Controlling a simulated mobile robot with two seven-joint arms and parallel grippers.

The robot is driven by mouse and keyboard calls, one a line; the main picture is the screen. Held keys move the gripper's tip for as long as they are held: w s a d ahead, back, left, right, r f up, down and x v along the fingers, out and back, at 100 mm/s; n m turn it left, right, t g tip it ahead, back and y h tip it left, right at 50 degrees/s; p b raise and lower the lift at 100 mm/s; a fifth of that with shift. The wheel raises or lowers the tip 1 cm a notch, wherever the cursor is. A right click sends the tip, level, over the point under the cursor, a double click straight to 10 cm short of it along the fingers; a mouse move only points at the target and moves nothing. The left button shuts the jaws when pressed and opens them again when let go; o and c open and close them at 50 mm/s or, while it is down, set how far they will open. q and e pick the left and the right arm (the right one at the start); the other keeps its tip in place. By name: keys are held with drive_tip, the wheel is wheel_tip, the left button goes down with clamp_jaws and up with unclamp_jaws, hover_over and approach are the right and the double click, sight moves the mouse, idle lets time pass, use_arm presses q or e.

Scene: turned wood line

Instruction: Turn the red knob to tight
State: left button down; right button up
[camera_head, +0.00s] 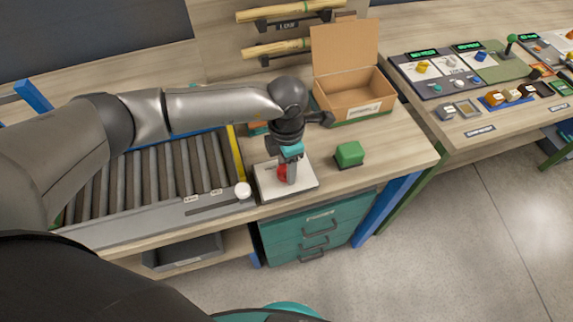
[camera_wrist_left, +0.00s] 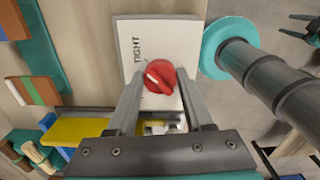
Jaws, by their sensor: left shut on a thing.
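The red knob (camera_wrist_left: 159,75) sits on a white plate (camera_wrist_left: 190,30) marked TIGHT in the left wrist view. Its pale pointer line is slanted, not square to the plate. In the head view the knob (camera_head: 283,174) is partly hidden behind my left gripper (camera_head: 291,180), and the plate (camera_head: 305,184) lies at the front of the bench. My left gripper also shows in the left wrist view (camera_wrist_left: 160,82), with one finger on each side of the knob, shut on it. My right gripper is not seen.
A green block (camera_head: 349,154) stands just right of the plate. An open cardboard box (camera_head: 355,95) is behind it. Teal drawers (camera_head: 318,232) are below the bench.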

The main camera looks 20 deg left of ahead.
use_arm(q)
drive_tip(key=shift+w+r, duration=0.1)
drive_tip(key=shift+c, duration=1.5)
unclamp_jaws()
wheel_tip(320, 180, up, 15)
